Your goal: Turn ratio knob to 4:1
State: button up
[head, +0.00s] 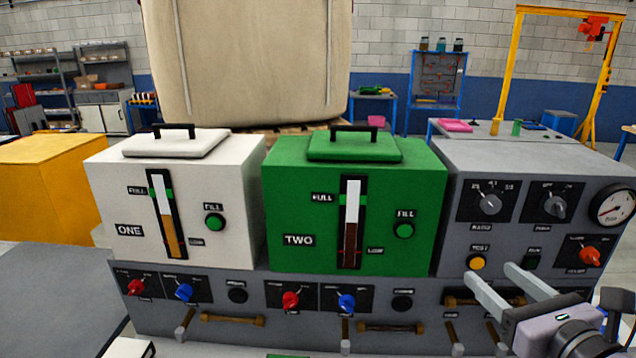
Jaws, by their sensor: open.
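The ratio knob (490,204) is a round grey knob on a black plate, on the grey panel at the right. A label below it appears to read RATIO. Small white marks run around its top, too small to read, so I cannot tell which one it points at. My gripper (492,273) reaches in from the lower right. Its two pale fingers are apart with nothing between them. The fingertips show below the ratio knob in the picture, near the yellow TEST button (477,263), and are apart from the knob.
A similar grey knob (555,208) and a pressure gauge (613,206) sit to the right. A red knob (590,256) is below them. The white tank ONE (120,200) and green tank TWO (285,200) stand left. Red and blue knobs and brass handles line the lower front.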

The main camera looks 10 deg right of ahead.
jog(key=s+d+r+m+t+h, duration=0.1)
jog(key=s+d+r+m+h, duration=0.1)
jog(key=d+r+m+h, duration=0.3)
jog(key=n+y+p, duration=0.1)
jog(key=p, duration=0.9)
send_near(493, 207)
jog(key=shift+n, duration=0.3)
jog(key=b+x, duration=0.1)
jog(key=x, duration=0.6)
jog(key=shift+w+b, duration=0.1)
jog(key=shift+b, duration=0.2)
jog(key=shift+w+d, duration=0.15)
jog(key=shift+w, duration=0.55)
grip_shut()
